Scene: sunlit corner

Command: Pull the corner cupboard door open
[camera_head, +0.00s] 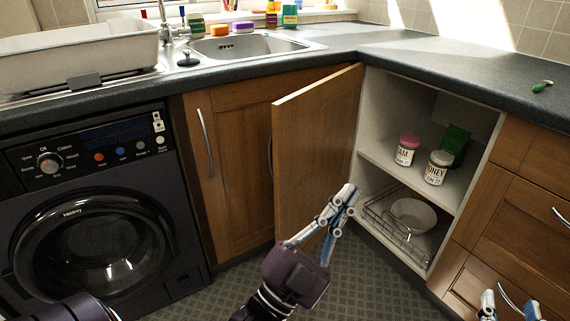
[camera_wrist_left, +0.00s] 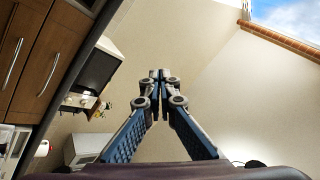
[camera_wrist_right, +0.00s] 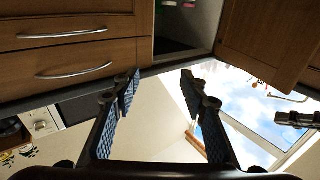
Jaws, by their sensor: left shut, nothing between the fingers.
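The wooden corner cupboard door (camera_head: 318,145) stands wide open in the head view, its inner face towards me. Its handle (camera_head: 271,152) shows past the free edge on the left. The open cupboard (camera_head: 385,130) lies to its right. My left gripper (camera_head: 349,193) is shut and empty, in front of the door's lower right part and the opening; I cannot tell whether it touches the door. Its closed fingers show in the left wrist view (camera_wrist_left: 160,76). My right gripper (camera_head: 508,304) is open and empty by the right drawers; its spread fingers show in the right wrist view (camera_wrist_right: 158,85).
The cupboard holds a pink-lidded jar (camera_head: 407,150), a honey jar (camera_head: 437,168), a green packet (camera_head: 455,145) and a bowl (camera_head: 413,215) in a wire rack. A washing machine (camera_head: 95,225) stands left, drawers (camera_head: 530,190) right. The worktop (camera_head: 430,60) runs above.

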